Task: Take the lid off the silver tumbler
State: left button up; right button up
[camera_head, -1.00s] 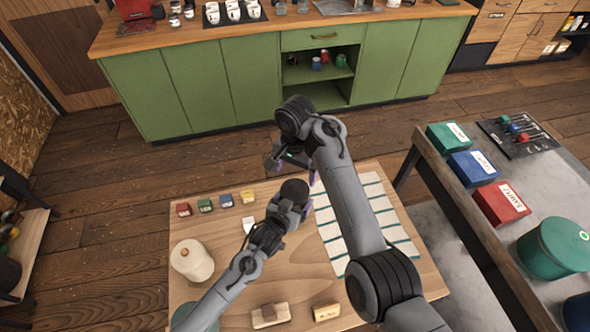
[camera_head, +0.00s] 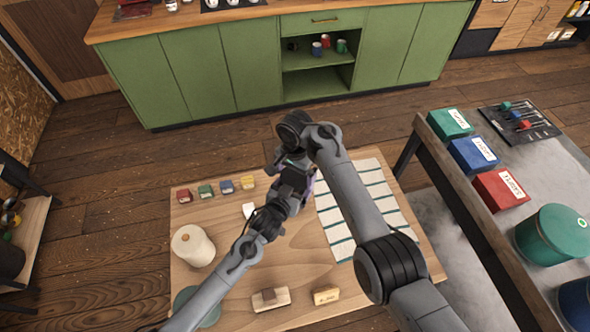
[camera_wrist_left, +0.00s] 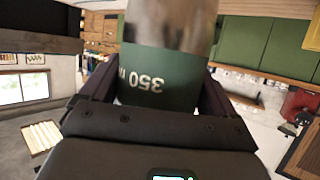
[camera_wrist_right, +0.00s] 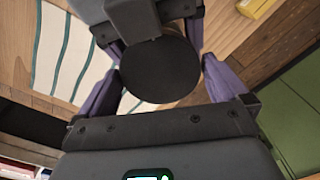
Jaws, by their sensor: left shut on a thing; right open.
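My left gripper (camera_wrist_left: 150,95) is shut on that band and holds the tumbler above the table. The round black lid (camera_wrist_right: 160,70) faces the right wrist camera, with a thin strip of tumbler beyond its edge. My right gripper (camera_wrist_right: 158,60) is open, with its purple fingers on either side of the lid; I cannot tell if they touch it. In the head view both grippers meet near the table's far edge, and the right gripper (camera_head: 285,160) largely hides the tumbler.
Below is a wooden table (camera_head: 300,250) with a striped cloth (camera_head: 335,225), a white spool-shaped object (camera_head: 193,246), several small coloured boxes (camera_head: 206,191) and two brushes or blocks (camera_head: 270,299). A grey side table (camera_head: 545,180) at right holds boxes and a green canister (camera_head: 553,235).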

jog(key=c, duration=0.8)
jog(key=n, duration=0.6)
jog(key=shift+n, duration=0.4)
jog(key=o, duration=0.8)
jog(key=shift+r, duration=2.2)
jog(key=m, duration=0.1)
jog(key=r+m, duration=0.1)
jog(key=shift+w+r+m, duration=0.1)
jog(key=shift+r+m, duration=0.15)
jog(key=shift+m, duration=0.05)
jog(key=r+m, duration=0.1)
jog(key=m, duration=0.2)
jog(key=shift+r+m, duration=0.3)
jog(key=shift+r, duration=0.05)
jog(key=shift+f+m, duration=0.3)
jog(key=shift+f, duration=3.45)
